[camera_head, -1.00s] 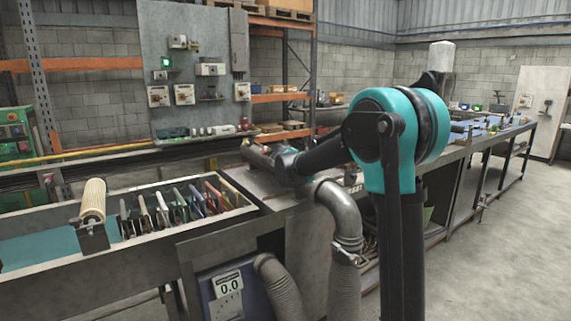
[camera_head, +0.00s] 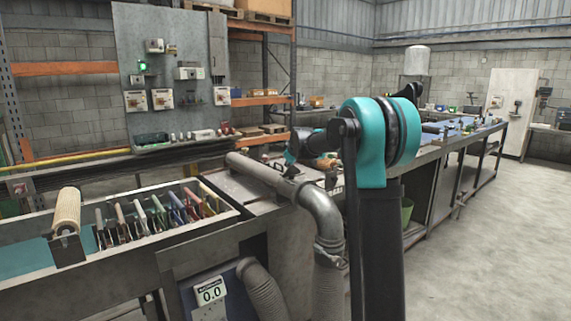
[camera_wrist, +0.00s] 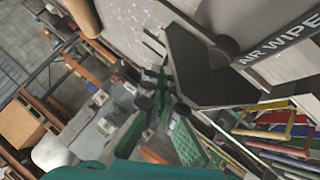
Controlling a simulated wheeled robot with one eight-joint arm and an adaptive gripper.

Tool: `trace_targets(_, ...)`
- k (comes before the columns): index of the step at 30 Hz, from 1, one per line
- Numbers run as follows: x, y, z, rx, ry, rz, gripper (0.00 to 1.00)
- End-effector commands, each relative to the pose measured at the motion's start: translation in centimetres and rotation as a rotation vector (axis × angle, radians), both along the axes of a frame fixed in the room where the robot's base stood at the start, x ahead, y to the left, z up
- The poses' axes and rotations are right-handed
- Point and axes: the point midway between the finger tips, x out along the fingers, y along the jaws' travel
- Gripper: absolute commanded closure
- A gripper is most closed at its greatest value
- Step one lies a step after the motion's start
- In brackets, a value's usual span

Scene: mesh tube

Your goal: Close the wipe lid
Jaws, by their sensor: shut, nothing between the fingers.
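The air wipe shows in the wrist view as a dark strip with a white "AIR WIPE" label (camera_wrist: 278,46), beside a pale metal surface. An angular dark plate (camera_wrist: 205,75) lies against it; I cannot tell whether this is the wipe lid, or how far the lid is open. My gripper (camera_wrist: 160,72) is shut and empty, its tips near the left edge of that plate; contact cannot be made out. In the head view my arm's wrist (camera_head: 294,148) is above the bench behind the grey pipe, and the fingertips are too small to make out.
A grey pipe (camera_head: 265,178) bends down into a hose in front of the arm's end. A trough (camera_head: 20,285) with a roller (camera_head: 66,212) and several coloured-handled tools is at left. Floor (camera_head: 480,240) is clear at right.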

Motion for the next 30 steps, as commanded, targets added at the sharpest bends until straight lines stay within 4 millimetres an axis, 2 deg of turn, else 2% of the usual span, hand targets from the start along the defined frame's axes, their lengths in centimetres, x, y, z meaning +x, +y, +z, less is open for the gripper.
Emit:
trace_targets(8, 0.41, -0.67, -0.66, 0.001, 0.0, -0.002, 1.0)
trace_targets(24, 0.48, -0.73, -0.79, 0.0, -0.001, -0.001, 1.0)
trace_targets(30, 0.41, -0.55, 0.19, 0.0, -0.001, -0.001, 1.0)
